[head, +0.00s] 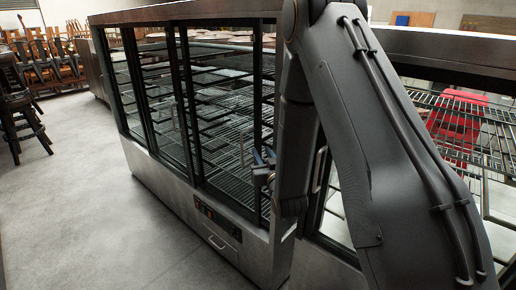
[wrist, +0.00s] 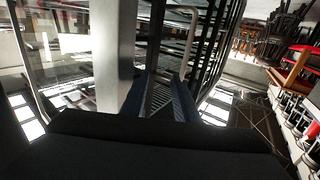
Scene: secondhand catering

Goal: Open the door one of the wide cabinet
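The wide cabinet (head: 165,170) is a long dark-framed display case with glass doors, wire shelves and a steel base. Slim upright handles show on its doors, one on the left (head: 175,117) and one further right (head: 242,150). The doors I can see look shut; which is door one I cannot tell. My gripper (head: 263,167) is in front of the cabinet's right end, partly hidden by my arm. In the wrist view my gripper (wrist: 161,98) has its two bluish fingers apart, with no object seen held between them. A pale bar handle (wrist: 191,42) shows beyond the fingertips, apparently not between them.
A second glass case (head: 490,125) with wire shelves and a red item (head: 455,125) stands at the right. Stacked chairs (head: 45,60) and dark stools (head: 18,105) are at the far left. The grey floor (head: 85,200) left of the cabinet is clear.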

